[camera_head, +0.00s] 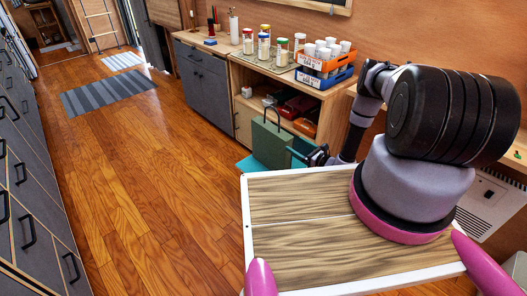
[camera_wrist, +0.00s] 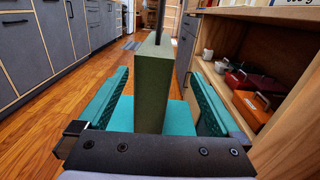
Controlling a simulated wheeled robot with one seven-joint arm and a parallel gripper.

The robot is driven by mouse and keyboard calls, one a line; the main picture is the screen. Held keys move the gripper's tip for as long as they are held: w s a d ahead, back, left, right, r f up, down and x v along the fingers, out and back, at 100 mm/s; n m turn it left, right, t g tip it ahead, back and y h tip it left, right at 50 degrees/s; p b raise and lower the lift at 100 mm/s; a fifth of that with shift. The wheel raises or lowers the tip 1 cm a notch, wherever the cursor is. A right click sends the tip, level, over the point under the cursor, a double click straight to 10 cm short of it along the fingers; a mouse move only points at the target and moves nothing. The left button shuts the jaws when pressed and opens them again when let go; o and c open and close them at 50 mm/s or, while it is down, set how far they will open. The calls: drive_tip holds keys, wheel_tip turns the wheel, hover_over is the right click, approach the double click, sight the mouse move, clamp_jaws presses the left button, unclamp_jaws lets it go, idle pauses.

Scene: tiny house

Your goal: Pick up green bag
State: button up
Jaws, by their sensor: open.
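The green bag (camera_head: 271,143) stands upright on a teal surface (camera_head: 248,167) in front of the open shelf, with its dark handle arching above. In the wrist view the bag (camera_wrist: 154,88) appears edge-on, between the two teal finger pads. My gripper (camera_wrist: 158,100) is open, with one finger on each side of the bag and visible gaps beside it. In the head view my gripper (camera_head: 299,155) is at the bag's right side, low and partly hidden by the bag and my arm. The far fingertips' exact reach along the bag is unclear.
The open shelf (camera_wrist: 285,85) stands close on the right, holding an orange toolbox (camera_wrist: 258,102), a red case (camera_wrist: 245,82) and a white cup (camera_wrist: 207,54). Jars (camera_head: 264,45) and an orange crate (camera_head: 322,66) stand on the counter above. Wooden floor (camera_head: 130,150) is clear on the left.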

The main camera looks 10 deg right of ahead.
sight(286, 145)
drive_tip(key=shift+m, duration=0.3)
drive_tip(key=w+a, duration=0.1)
drive_tip(key=w+a+f, duration=0.1)
drive_tip(key=a, duration=0.1)
drive_tip(key=w+a+f, duration=0.1)
drive_tip(key=shift+w+a+f, duration=0.1)
drive_tip(key=shift+w+a, duration=0.15)
drive_tip(key=shift+w, duration=0.15)
drive_tip(key=shift+w+d+f+x, duration=0.1)
drive_tip(key=shift+d+x, duration=0.05)
drive_tip(key=shift+x, duration=1.35)
drive_tip(key=shift+w+d+f+x, duration=0.1)
drive_tip(key=shift+f+x, duration=0.05)
drive_tip(key=shift+x, duration=1.3)
clamp_jaws()
